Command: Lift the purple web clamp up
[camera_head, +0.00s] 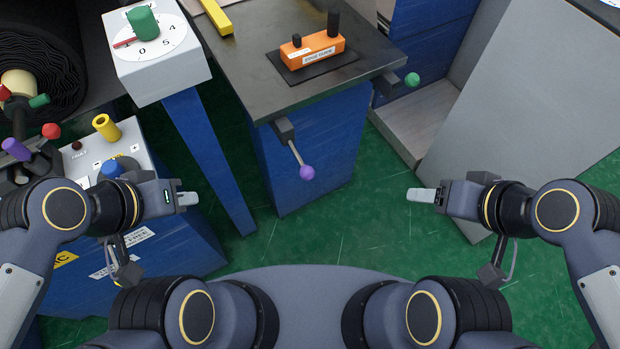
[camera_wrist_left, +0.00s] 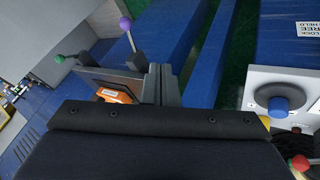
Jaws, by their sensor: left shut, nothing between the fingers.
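A purple ball knob (camera_head: 307,172) sits on a thin metal rod that hangs down and outward from a dark bracket (camera_head: 284,128) at the table's front edge. The knob also shows at the top of the left wrist view (camera_wrist_left: 125,23). A second purple knob (camera_head: 15,149) is on a dark hub at the far left. My left gripper (camera_head: 187,198) is shut and empty, left of the hanging knob and apart from it; its fingers also show in the left wrist view (camera_wrist_left: 158,85). My right gripper (camera_head: 422,195) looks shut and empty, to the knob's right.
The dark table (camera_head: 240,85) carries an orange block (camera_head: 312,48) and has a green-knobbed lever (camera_head: 412,79) at its right corner. A white dial box (camera_head: 160,60) on a blue post stands left. A control panel (camera_head: 95,155) lies near my left arm. Green floor (camera_head: 340,225) is open between the grippers.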

